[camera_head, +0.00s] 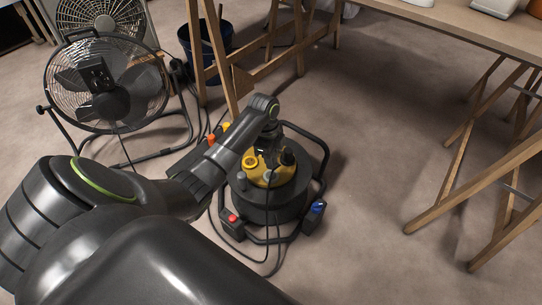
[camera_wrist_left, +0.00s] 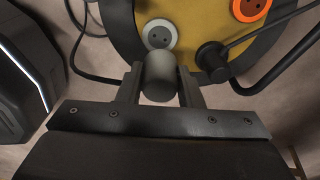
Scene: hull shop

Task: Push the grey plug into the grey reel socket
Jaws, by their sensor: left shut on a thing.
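The grey plug (camera_wrist_left: 160,77) shows in the left wrist view as a rounded grey cylinder between my left gripper's fingers (camera_wrist_left: 160,92). My left gripper, in the head view (camera_head: 270,148), is shut on it over the reel's top. The grey reel socket (camera_wrist_left: 160,34) is a pale grey ring with a dark-holed face on the yellow panel. In the left wrist view it lies just beyond the plug, which overlaps its near side slightly; I cannot tell the gap between them. The reel (camera_head: 270,206) stands on the floor in a black tube frame. My right gripper is not in view.
An orange socket (camera_wrist_left: 250,8) and a black plug with a cable (camera_wrist_left: 211,56) are right of the grey socket. A floor fan (camera_head: 105,82) stands left of the reel, a blue bucket (camera_head: 205,52) behind. Wooden trestles (camera_head: 440,195) stand right, with bare floor between.

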